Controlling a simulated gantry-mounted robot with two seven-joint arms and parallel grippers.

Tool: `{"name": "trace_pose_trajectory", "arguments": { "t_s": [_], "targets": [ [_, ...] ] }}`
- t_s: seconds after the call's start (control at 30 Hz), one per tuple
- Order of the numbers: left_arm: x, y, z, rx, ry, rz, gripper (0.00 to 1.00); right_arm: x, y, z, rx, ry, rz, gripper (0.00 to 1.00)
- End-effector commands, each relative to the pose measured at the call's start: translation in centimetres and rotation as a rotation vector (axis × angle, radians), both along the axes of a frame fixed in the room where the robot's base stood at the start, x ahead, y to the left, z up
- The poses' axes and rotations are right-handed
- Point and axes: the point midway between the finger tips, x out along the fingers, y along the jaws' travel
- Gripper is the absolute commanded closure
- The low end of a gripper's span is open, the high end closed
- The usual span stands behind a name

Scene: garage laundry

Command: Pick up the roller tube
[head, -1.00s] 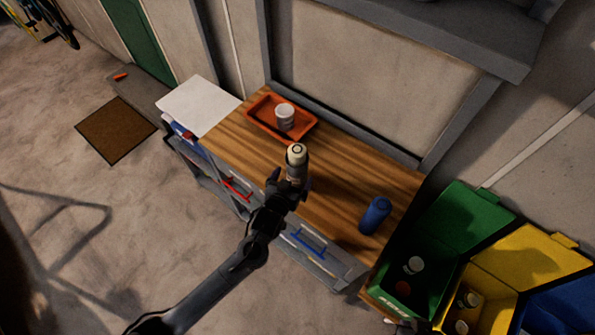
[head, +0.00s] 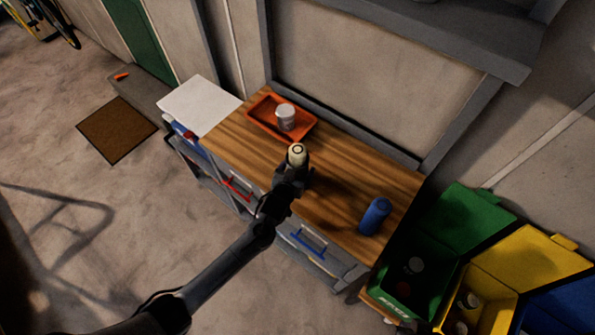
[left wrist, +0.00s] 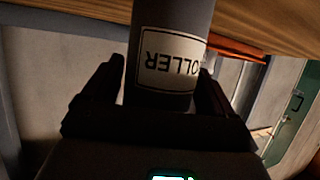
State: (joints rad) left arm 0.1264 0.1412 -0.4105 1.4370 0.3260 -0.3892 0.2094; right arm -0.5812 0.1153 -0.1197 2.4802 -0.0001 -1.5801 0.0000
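The roller tube (head: 297,155) is a grey cylinder with a pale cap, upright on the wooden bench top. In the left wrist view the grey tube (left wrist: 172,18) fills the middle, and its white label reads ROLLER upside down. My left gripper (head: 292,178) is at the tube from the front, low on its body, covering much of it in the head view. In the left wrist view its dark fingers (left wrist: 162,85) stand on either side of the tube, very close to it. I cannot tell whether both touch it. My right gripper is not in view.
An orange tray (head: 258,122) holding a white cup (head: 286,116) is at the bench's back left. A blue bottle (head: 375,216) stands at the right end. Open green (head: 470,222) and yellow (head: 530,265) bins are right of the bench. Bare wood (head: 340,180) lies right of the tube.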

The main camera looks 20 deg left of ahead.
Motion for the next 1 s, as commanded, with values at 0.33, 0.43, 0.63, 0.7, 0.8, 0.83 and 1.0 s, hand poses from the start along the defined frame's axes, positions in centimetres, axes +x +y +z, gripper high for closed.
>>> {"name": "trace_pose_trajectory", "arguments": {
  "t_s": [0.33, 0.43, 0.63, 0.7, 0.8, 0.83, 1.0],
  "targets": [
    [0.0, 0.0, 0.0, 0.000, -0.001, 0.000, 0.51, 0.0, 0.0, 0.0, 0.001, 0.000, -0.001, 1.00],
    [0.0, 0.0, 0.0, 0.000, -0.001, 0.000, 0.51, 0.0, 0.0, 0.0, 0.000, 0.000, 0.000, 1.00],
    [0.0, 0.0, 0.5, -0.001, -0.001, 0.000, 0.51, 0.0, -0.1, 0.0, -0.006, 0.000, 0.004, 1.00],
    [0.0, 0.0, 0.9, -0.001, -0.001, 0.000, 0.51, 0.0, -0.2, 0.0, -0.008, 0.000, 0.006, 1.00],
    [0.0, 0.0, 1.6, -0.001, -0.002, 0.000, 0.51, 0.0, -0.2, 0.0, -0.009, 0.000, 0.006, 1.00],
    [0.0, 0.0, 1.9, -0.001, -0.002, 0.000, 0.51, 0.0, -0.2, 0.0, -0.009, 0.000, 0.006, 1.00],
    [0.0, 0.0, 3.5, -0.001, -0.002, 0.000, 0.51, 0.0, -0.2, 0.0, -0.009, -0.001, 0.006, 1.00]
  ]
}}
